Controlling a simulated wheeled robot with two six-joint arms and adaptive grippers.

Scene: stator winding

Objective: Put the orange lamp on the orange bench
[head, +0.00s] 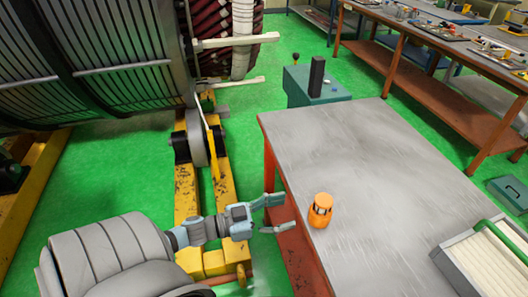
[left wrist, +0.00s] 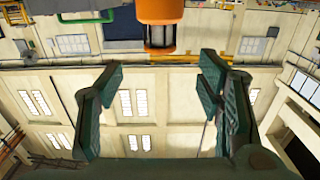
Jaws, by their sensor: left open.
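The orange lamp (head: 320,211) stands upright near the left edge of a grey-topped bench (head: 375,165) with orange-red legs. My left gripper (head: 286,213) is open and empty, just left of the lamp beside the bench edge, its fingers spread toward the lamp without touching it. In the left wrist view the lamp (left wrist: 160,14) shows at the top centre, beyond the open left gripper (left wrist: 162,78), and part of it is cut off. A long bench with an orange-brown frame (head: 400,68) stands at the upper right. My right gripper is out of view.
A tray with a green handle (head: 487,262) sits at the near-bench's right front. A large stator (head: 110,60) and yellow supports (head: 186,200) stand on the left. A teal cabinet (head: 310,88) stands behind the bench. Much of the grey top is clear.

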